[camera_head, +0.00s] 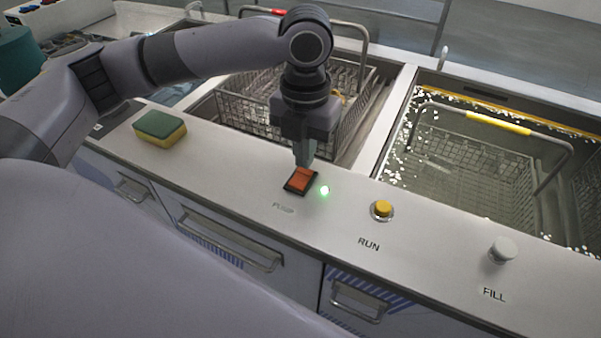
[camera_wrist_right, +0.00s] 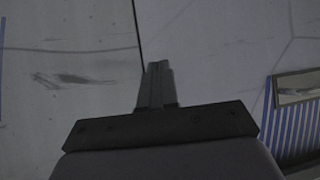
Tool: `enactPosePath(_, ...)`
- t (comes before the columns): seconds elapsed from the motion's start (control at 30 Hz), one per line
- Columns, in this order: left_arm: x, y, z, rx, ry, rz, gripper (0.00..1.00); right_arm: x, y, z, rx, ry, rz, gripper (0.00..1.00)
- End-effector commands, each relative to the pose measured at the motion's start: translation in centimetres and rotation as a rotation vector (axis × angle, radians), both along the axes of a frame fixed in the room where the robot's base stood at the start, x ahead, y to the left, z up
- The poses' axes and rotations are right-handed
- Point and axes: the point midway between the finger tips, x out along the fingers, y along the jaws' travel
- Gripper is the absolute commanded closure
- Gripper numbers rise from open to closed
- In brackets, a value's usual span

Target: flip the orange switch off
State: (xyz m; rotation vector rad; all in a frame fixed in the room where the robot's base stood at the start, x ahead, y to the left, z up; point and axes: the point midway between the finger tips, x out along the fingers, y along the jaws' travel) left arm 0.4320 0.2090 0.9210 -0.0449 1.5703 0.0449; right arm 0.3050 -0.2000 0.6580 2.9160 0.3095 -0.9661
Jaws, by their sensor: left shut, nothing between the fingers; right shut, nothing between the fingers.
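The orange rocker switch (camera_head: 301,181) sits in a black frame on the counter, above a label that seems to read PUMP. A green light (camera_head: 324,190) glows just right of it. My left gripper (camera_head: 304,162) is shut and empty, pointing down with its fingertips at the far edge of the switch. I cannot tell whether the tips touch it. My right gripper (camera_wrist_right: 158,72) shows in the right wrist view, shut and empty, in front of a plain grey surface.
A yellow RUN button (camera_head: 382,209) and a white FILL knob (camera_head: 502,250) stand to the right on the counter. A sponge (camera_head: 159,128) lies to the left. Behind are a wire basket (camera_head: 240,119) and a water-filled tank holding another basket (camera_head: 470,165). Drawer handles (camera_head: 230,243) line the front.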

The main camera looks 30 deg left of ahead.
Motion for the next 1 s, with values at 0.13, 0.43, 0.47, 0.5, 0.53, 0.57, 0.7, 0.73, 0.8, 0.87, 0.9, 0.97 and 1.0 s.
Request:
enactPosePath(0.13, 0.0, 0.0, 0.0, 0.0, 0.0, 0.0, 1.0, 0.0, 0.0, 0.0, 0.0, 0.0, 0.0, 1.0)
enactPosePath(0.43, 0.0, 0.0, -0.4, 0.0, 0.0, 0.0, 1.0, 0.0, 0.0, -0.1, 0.0, 0.0, 0.0, 1.0)
enactPosePath(0.47, 0.0, 0.0, -0.5, 0.0, 0.0, 0.0, 1.0, 0.0, 0.0, -0.1, 0.0, 0.0, 0.0, 1.0)
enactPosePath(0.5, 0.0, 0.0, -0.6, 0.0, 0.0, 0.0, 1.0, 0.0, 0.0, -0.1, 0.0, 0.0, 0.0, 1.0)
enactPosePath(0.53, 0.0, 0.0, -0.6, 0.0, 0.0, 0.0, 1.0, 0.0, 0.0, -0.1, 0.0, 0.0, 0.0, 1.0)
enactPosePath(0.57, 0.0, 0.0, -0.7, 0.0, 0.0, 0.0, 1.0, 0.0, 0.0, -0.1, 0.0, 0.0, 0.0, 1.0)
enactPosePath(0.7, 0.0, 0.0, -0.9, 0.0, 0.0, 0.0, 1.0, 0.0, 0.0, -0.1, 0.001, 0.0, 0.001, 1.0)
enactPosePath(0.73, 0.0, 0.0, -0.9, 0.0, 0.001, 0.0, 1.0, 0.0, 0.0, -0.1, 0.001, 0.0, 0.001, 1.0)
enactPosePath(0.8, 0.0, 0.0, -1.0, 0.0, 0.001, 0.0, 1.0, 0.0, 0.0, -0.1, 0.001, 0.0, 0.001, 1.0)
enactPosePath(0.87, 0.0, 0.0, -1.1, 0.0, 0.001, 0.0, 1.0, 0.0, 0.1, -0.1, 0.001, 0.0, 0.001, 1.0)
enactPosePath(0.9, 0.0, 0.0, -1.2, 0.0, 0.001, 0.0, 1.0, 0.0, 0.1, -0.1, 0.001, 0.0, 0.001, 1.0)
enactPosePath(0.97, 0.0, 0.0, -1.3, 0.0, 0.001, 0.0, 1.0, 0.0, 0.1, -0.2, 0.001, 0.0, 0.001, 1.0)
enactPosePath(1.0, 0.0, 0.0, -1.3, 0.0, 0.001, 0.0, 1.0, 0.0, 0.1, -0.2, 0.001, 0.0, 0.001, 1.0)
